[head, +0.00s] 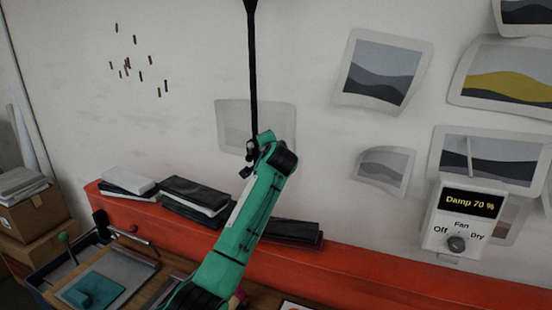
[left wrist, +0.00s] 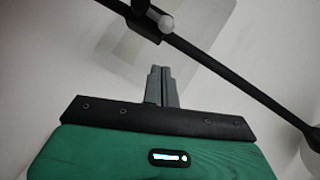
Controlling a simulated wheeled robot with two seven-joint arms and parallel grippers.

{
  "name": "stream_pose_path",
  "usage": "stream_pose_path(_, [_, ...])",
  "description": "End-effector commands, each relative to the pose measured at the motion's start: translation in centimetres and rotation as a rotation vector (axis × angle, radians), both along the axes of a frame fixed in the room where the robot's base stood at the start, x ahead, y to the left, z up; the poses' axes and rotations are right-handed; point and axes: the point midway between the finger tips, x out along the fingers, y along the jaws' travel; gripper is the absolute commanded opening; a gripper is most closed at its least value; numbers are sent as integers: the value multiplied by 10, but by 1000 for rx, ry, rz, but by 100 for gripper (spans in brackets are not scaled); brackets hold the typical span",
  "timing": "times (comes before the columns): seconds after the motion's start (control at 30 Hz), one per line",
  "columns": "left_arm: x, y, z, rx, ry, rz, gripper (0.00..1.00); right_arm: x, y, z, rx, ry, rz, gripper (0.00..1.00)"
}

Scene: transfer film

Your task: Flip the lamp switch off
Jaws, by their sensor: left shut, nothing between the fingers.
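A thin black lamp pole (head: 252,70) comes down from the top in the head view, and its lower end is close to my left wrist. In the left wrist view the black pole (left wrist: 225,82) runs diagonally across the top, with a joint carrying a small pale rounded knob (left wrist: 167,24), which looks like the switch. My left gripper (left wrist: 160,68) is shut and empty, its fingertips pointing up at the pole, with a visible gap below the knob. In the head view its fingers are too small and dark to make out. My right gripper is not in view.
A red shelf (head: 350,272) runs along the wall, with dark books (head: 197,196) on it. A white control box (head: 462,222) reading "Damp 70 %" is on the right. Prints (head: 382,70) hang on the wall. Cardboard boxes (head: 35,215) stand at left.

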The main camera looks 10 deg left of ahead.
Motion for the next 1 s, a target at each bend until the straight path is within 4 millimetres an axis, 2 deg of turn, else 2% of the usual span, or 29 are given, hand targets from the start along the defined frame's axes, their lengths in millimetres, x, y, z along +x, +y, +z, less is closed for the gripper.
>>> stream_pose_path(0.07, [-8,-2,-4,0,0,1,0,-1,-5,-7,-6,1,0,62])
stream_pose_path(0.13, [-16,-6,-4,-1,0,2,0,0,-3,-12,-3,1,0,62])
stream_pose_path(0.3, [-41,-17,-2,-1,-2,1,0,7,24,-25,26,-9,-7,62])
stream_pose_path(0.4, [-55,-24,0,-2,-1,0,0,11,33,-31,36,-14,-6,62])
stream_pose_path(0.63, [-75,-32,4,0,1,2,0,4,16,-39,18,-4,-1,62])
stream_pose_path(1.0, [-78,-33,6,1,1,3,0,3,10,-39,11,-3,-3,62])
